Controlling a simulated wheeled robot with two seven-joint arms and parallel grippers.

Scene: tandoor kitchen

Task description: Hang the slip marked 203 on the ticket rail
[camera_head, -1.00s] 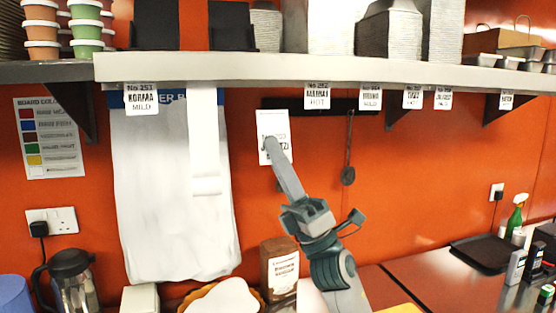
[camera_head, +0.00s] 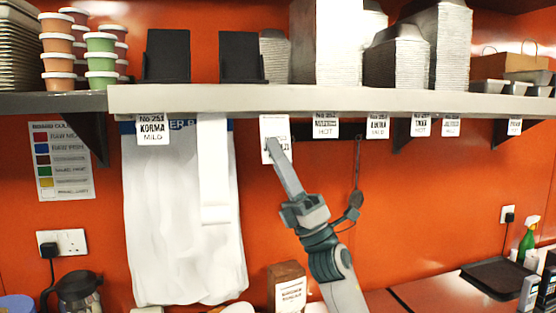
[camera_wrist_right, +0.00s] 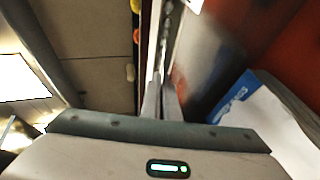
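The ticket rail (camera_head: 330,100) is the long pale front edge of the shelf, with several white slips hanging from it. My right gripper (camera_head: 273,150) is shut on a white slip (camera_head: 277,122) and holds it upright against the red wall side. The slip's top edge is level with the rail's lower edge, in a gap between the KORMA slip (camera_head: 152,130) and a HOT slip (camera_head: 325,128). Its number is too blurred and covered to read. In the right wrist view, the fingers (camera_wrist_right: 163,98) are close together. I cannot tell whether the slip touches the rail. My left gripper is out of view.
White bags (camera_head: 180,220) hang left of the slip. A dark bar and a hanging ladle (camera_head: 356,190) are behind to the right. Tubs, black holders and stacked containers (camera_head: 397,60) stand on the shelf. A brown box (camera_head: 288,290) is below.

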